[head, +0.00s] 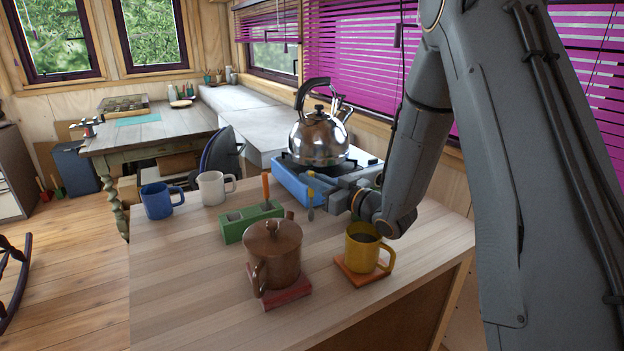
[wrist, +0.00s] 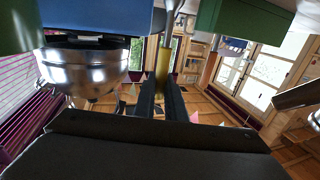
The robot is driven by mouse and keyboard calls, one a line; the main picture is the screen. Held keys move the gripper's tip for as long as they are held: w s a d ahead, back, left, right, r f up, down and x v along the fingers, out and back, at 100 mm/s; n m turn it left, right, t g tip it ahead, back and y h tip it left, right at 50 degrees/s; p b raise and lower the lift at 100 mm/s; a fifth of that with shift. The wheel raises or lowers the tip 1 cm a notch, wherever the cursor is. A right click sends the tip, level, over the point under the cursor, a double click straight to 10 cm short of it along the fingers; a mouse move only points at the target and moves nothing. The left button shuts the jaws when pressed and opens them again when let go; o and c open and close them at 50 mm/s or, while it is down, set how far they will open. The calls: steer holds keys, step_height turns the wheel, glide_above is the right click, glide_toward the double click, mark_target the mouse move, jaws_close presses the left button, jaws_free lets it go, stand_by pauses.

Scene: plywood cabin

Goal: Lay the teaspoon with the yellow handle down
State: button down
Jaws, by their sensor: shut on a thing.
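The teaspoon with the yellow handle (head: 311,186) is upright above the wooden counter, its metal bowl pointing down. My gripper (head: 318,190) comes in from the right and is shut on its handle. In the wrist view, which looks upside down, the yellow handle (wrist: 162,70) is between my two dark fingers (wrist: 161,95), and the metal part runs to the top edge. The spoon is to the right of the green holder (head: 250,224) and seems clear of it. I cannot tell exactly how high the bowl is above the counter.
An orange-handled piece (head: 266,187) stands in the green holder. A lidded brown pot (head: 272,258) and a yellow mug (head: 362,248) stand in front on coasters. A kettle (head: 318,137) is on the blue stove (head: 288,181) behind. Blue (head: 157,201) and white mugs (head: 212,188) stand left. The counter's front left is bare.

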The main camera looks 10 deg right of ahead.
steer(key=shift+s+f, duration=0.15)
steer(key=shift+f, duration=0.35)
steer(key=c, duration=1.8)
jaws_free()
steer(key=shift+s+f, duration=0.1)
steer(key=shift+f, duration=0.1)
steer(key=shift+r, duration=0.35)
steer(key=b+v, duration=0.1)
steer(key=v, duration=0.3)
steer(key=b+v, duration=0.1)
steer(key=v, duration=0.2)
steer(key=r+b+v, duration=0.1)
steer(key=v, duration=0.3)
steer(key=shift+s+d, duration=0.2)
steer(key=shift+d, duration=0.15)
steer(key=shift+r, duration=0.15)
